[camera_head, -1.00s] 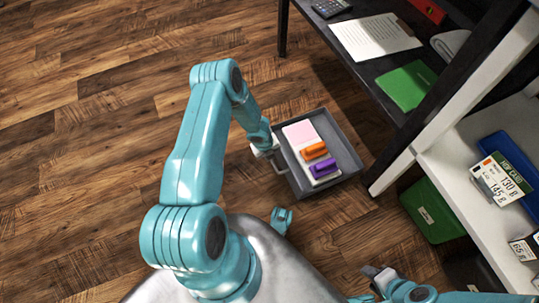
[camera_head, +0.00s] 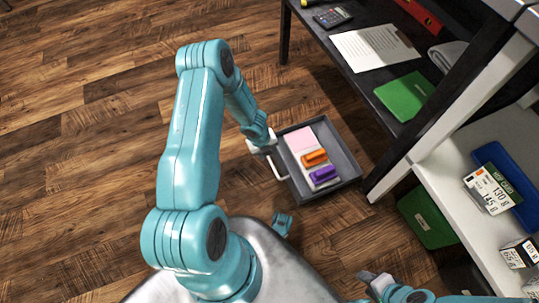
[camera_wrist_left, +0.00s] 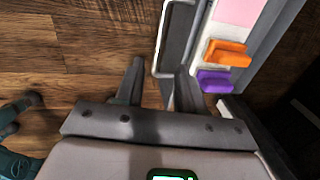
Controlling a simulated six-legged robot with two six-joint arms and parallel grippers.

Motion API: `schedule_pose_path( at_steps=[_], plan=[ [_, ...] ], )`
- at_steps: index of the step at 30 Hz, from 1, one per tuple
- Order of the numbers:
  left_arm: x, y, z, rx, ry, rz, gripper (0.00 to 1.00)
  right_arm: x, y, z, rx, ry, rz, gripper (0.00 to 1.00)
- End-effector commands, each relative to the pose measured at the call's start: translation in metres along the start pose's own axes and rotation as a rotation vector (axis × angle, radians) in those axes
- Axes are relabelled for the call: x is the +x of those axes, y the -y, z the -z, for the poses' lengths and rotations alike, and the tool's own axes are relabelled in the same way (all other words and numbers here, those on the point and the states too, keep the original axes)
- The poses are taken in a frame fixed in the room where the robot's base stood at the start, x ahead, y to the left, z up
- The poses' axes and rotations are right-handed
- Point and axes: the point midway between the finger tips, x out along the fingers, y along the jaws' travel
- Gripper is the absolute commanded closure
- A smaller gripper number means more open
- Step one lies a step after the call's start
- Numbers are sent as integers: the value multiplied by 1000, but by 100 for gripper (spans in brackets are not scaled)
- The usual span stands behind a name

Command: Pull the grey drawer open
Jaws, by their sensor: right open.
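The grey drawer (camera_head: 340,152) stands pulled out from under the dark desk in the head view. It holds a pale tray with a pink pad (camera_head: 300,140), an orange piece (camera_head: 314,158) and a purple piece (camera_head: 323,174). Its light handle (camera_head: 276,170) is on the drawer's left side. My left gripper (camera_head: 262,145) is at the handle's upper end. In the left wrist view its fingers (camera_wrist_left: 152,80) are apart, with the handle bar (camera_wrist_left: 158,45) close ahead of the gap; contact is unclear. My right gripper (camera_head: 368,279) is open and empty, low at the right.
The dark desk (camera_head: 365,80) above carries a calculator (camera_head: 332,17), a paper sheet (camera_head: 375,47) and a green folder (camera_head: 403,95). A green bin (camera_head: 425,220) and white shelves (camera_head: 455,200) with boxes stand at the right. Wooden floor left of the drawer is free.

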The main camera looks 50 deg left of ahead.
Motion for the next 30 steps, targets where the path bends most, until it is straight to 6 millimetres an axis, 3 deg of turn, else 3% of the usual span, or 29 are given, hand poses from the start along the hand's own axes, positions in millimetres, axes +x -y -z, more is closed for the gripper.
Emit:
schedule_pose_path(
  at_steps=[1, 3, 9, 30],
  plan=[
    [-20, 1, 0, -1, 1, 1, 62, -11, 5, -2, -5, 5, 1, 57],
    [-36, 1, 0, -2, 0, 1, 62, -18, 9, -4, -10, 11, 1, 57],
    [-62, 1, 0, 0, -1, 0, 62, -28, 15, -8, -21, 21, 2, 57],
    [-66, 1, 3, -9, -6, 1, 62, -29, 16, -9, -23, 23, 3, 57]
  ],
)
